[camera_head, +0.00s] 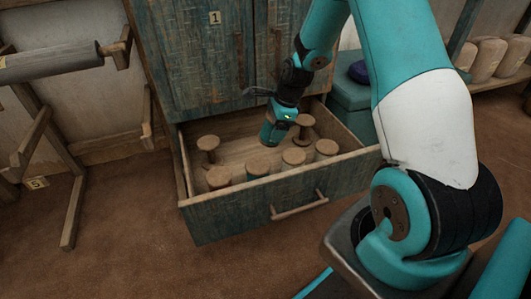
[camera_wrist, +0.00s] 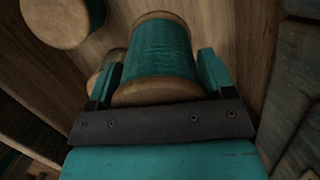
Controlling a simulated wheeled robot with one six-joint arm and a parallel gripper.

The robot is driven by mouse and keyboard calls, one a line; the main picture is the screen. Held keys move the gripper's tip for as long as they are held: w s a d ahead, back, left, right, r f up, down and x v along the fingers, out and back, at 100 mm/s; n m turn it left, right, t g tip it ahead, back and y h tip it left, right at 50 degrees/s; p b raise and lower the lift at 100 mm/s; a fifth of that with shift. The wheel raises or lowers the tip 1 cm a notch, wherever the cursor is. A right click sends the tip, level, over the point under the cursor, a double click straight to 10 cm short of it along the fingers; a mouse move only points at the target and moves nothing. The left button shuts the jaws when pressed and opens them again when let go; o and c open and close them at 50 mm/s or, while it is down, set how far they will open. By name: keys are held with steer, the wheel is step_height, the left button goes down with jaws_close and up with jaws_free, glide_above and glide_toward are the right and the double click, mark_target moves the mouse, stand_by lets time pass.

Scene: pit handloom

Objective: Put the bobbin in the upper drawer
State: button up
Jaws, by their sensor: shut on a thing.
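My gripper (camera_head: 273,131) is down inside an open blue-green wooden drawer (camera_head: 255,211) under the cabinet doors. It is shut on a bobbin (camera_wrist: 160,52) wound with teal thread, with pale wooden ends. In the wrist view the gripper (camera_wrist: 158,70) has one finger on each side of it. In the head view I cannot tell the held bobbin apart from the teal gripper. I cannot tell whether it touches the drawer floor. I see no second drawer, so I cannot tell whether this is the upper one.
Several other bobbins stand in the drawer, including one at left (camera_head: 208,145), one at front (camera_head: 258,168) and one at back right (camera_head: 305,123). A wooden end (camera_wrist: 56,20) lies close to my gripper. A bar handle (camera_head: 300,206) fronts the drawer. A wooden frame (camera_head: 75,190) stands left.

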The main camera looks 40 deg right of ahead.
mark_target(265, 142)
steer(key=b+x, duration=0.2)
steer(key=x, duration=0.3)
steer(key=shift+w+f, duration=0.1)
steer(key=shift+f, duration=0.1)
steer(key=shift+b+x, duration=0.8)
steer(key=shift+x, duration=0.1)
steer(key=shift+w+a+r+g+h+b, duration=0.1)
steer(key=shift+w+a+g+h+b, duration=0.1)
steer(key=shift+g+h+b, duration=0.3)
steer(key=shift+w+a+g+h+b, duration=0.25)
steer(key=shift+g+h+b, duration=0.15)
steer(key=shift+g+b, duration=0.15)
steer(key=shift+d+f+g+b, duration=0.1)
steer(key=shift+f+g+b, duration=0.2)
steer(key=shift+b, duration=0.15)
steer(key=shift+f, duration=0.75)
steer(key=o, duration=1)
steer(key=shift+s+f, duration=0.1)
steer(key=shift+f, duration=0.05)
steer(key=shift+c, duration=0.2)
